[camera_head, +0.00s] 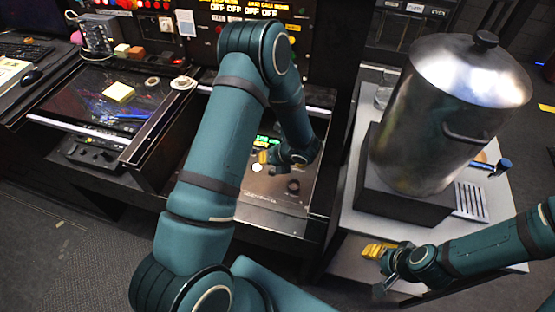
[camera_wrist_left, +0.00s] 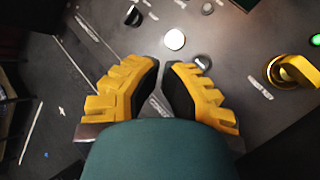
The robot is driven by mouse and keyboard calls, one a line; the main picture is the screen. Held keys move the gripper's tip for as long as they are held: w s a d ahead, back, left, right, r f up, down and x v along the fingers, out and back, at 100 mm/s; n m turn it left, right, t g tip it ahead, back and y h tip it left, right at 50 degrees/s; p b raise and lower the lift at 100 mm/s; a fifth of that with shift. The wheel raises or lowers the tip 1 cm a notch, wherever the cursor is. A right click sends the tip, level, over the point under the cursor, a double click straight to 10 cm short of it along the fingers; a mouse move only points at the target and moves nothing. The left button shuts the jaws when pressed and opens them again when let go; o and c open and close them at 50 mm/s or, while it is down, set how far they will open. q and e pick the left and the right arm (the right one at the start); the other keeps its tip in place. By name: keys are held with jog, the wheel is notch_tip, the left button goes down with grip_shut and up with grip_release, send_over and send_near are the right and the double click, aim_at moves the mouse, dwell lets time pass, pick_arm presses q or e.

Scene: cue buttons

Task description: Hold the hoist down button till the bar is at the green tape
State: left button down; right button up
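My left gripper (camera_head: 270,160) hangs over the grey control panel (camera_head: 262,195) in the head view. In the left wrist view its yellow fingers with black pads (camera_wrist_left: 161,66) nearly meet at the tips, with nothing seen between them. A round, lit white button (camera_wrist_left: 174,39) lies just beyond the fingertips; it also shows in the head view (camera_head: 257,168). Contact cannot be made out. The labels are too small to tell which button is hoist down. I cannot make out the bar or green tape. My right gripper (camera_head: 378,252) is by the white cart, its opening unclear.
A yellow round control (camera_wrist_left: 292,72) and a green light (camera_wrist_left: 315,40) are on the panel. A large steel pot (camera_head: 440,125) stands on a dark base on the white cart (camera_head: 350,222). A desk with a dark screen (camera_head: 95,100) is at the left.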

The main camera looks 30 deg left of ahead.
aim_at(270, 170)
pick_arm(q)
jog(key=w, duration=0.1)
jog(key=w+a+r+m, duration=0.1)
jog(key=r+t+y, duration=0.1)
jog(key=shift+w+a, duration=0.25)
jog(key=shift+w, duration=0.15)
pick_arm(e)
jog(key=shift+w+r, duration=0.25)
jog(key=shift+w, duration=0.05)
pick_arm(q)
jog(key=shift+f, duration=0.15)
pick_arm(e)
jog(key=shift+f, duration=0.1)
pick_arm(q)
notch_tip(270, 170, down, 9)
jog(key=b, duration=0.6)
jog(key=shift+r, duration=0.2)
pick_arm(e)
notch_tip(270, 170, down, 6)
jog(key=s, duration=0.2)
jog(key=shift+a+f+g, duration=0.15)
jog(key=shift+a+g, duration=0.05)
jog(key=shift+g, duration=0.2)
